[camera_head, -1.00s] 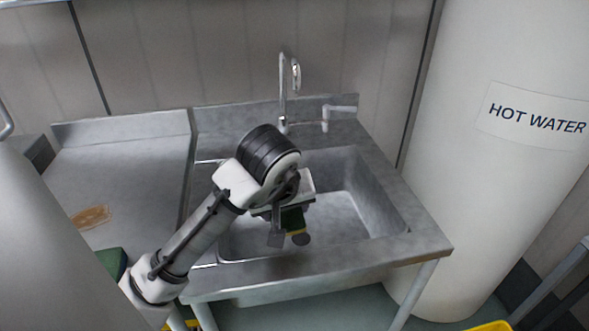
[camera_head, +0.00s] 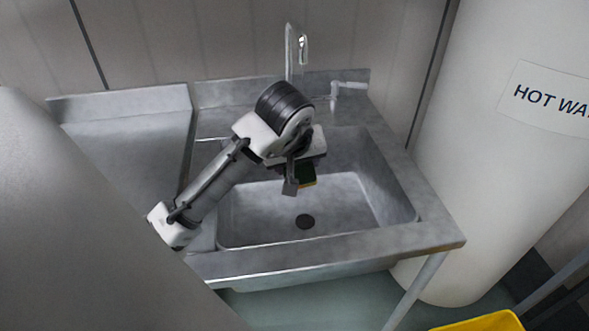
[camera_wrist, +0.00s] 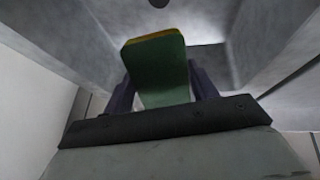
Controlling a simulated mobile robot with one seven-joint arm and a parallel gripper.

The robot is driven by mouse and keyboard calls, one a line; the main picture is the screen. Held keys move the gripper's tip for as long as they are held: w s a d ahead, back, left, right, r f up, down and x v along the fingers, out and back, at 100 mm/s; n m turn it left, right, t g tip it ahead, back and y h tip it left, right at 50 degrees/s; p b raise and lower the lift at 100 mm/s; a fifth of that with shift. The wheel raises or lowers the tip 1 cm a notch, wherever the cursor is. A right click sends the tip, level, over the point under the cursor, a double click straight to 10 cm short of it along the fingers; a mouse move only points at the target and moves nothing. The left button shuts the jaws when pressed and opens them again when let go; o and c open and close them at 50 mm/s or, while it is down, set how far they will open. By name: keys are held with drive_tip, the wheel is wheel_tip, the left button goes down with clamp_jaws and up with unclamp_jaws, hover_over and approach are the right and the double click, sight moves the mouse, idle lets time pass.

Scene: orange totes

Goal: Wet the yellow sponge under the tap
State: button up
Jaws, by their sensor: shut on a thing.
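A sponge (camera_wrist: 158,68) with a green face and a yellow edge is held between the two fingers of my gripper (camera_wrist: 160,85), as the wrist view shows. In the head view the sponge (camera_head: 308,176) is mostly hidden behind my gripper (camera_head: 298,182), with a dark green side and a thin yellow edge showing. My gripper is shut on it, above the sink basin (camera_head: 345,200). The tap (camera_head: 290,50) is a curved chrome spout at the back of the sink, behind my gripper. No water is visible from it.
A lever handle (camera_head: 345,88) stands right of the tap. The round drain (camera_head: 304,222) lies in the basin floor. A steel counter (camera_head: 120,140) is on the left. A white hot water tank (camera_head: 500,170) stands close on the right. A yellow container (camera_head: 485,322) is at the lower right.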

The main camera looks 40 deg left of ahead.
drive_tip(key=w+a+f, duration=0.1)
drive_tip(key=w+a, duration=0.3)
drive_tip(key=w, duration=0.4)
drive_tip(key=shift+a+f, duration=0.3)
drive_tip(key=shift+f, duration=0.1)
idle(0.5)
drive_tip(key=shift+s+d+b, duration=0.2)
drive_tip(key=shift+s+d, duration=0.65)
drive_tip(key=shift+s, duration=0.35)
drive_tip(key=shift+s+d+b, duration=0.15)
drive_tip(key=shift+s+d, duration=0.65)
drive_tip(key=shift+s, duration=0.4)
drive_tip(key=shift+s+d+b, duration=0.2)
drive_tip(key=shift+s+d, duration=0.65)
drive_tip(key=shift+s, duration=0.35)
drive_tip(key=shift+f, duration=0.2)
drive_tip(key=shift+r, duration=0.15)
drive_tip(key=shift+r, duration=0.4)
